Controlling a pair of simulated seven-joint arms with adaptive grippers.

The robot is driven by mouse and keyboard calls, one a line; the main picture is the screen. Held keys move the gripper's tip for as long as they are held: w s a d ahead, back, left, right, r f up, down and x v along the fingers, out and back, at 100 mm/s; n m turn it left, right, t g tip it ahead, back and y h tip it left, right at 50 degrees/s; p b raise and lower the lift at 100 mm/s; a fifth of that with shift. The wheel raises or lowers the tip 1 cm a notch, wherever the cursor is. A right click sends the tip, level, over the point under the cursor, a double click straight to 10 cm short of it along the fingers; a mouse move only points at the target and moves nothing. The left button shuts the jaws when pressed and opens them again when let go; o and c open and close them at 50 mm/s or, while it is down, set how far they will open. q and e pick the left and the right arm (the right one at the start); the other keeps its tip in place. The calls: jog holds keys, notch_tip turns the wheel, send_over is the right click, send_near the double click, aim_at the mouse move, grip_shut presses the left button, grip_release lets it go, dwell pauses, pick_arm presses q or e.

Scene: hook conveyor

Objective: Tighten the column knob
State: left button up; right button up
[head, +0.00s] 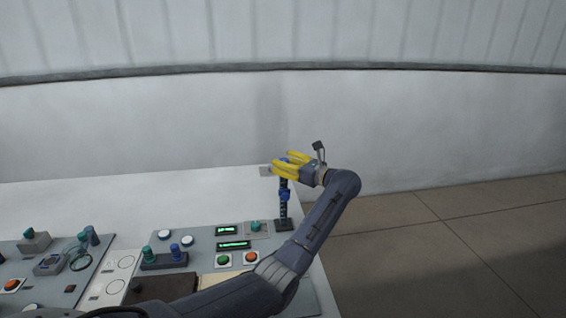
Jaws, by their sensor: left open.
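My left gripper (283,164) has yellow fingers and is open at the top of a dark upright column (284,207) near the right edge of the table. A blue knob (285,195) sits partway up the column, below the fingers. Another small blue part (285,160) shows between the fingers at the column's top; I cannot tell whether the fingers touch it. The column stands on a dark square base (284,225). My right gripper is not in view.
The white table (150,195) carries a grey panel with a green button (223,260), an orange button (250,257), green displays (233,245) and a teal knob (255,226). More controls lie at the left. Tiled floor (430,240) lies to the right.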

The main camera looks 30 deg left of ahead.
pick_arm(q)
jog(key=shift+a, duration=0.2)
jog(key=shift+r, duration=0.1)
grip_shut()
dwell(0.4)
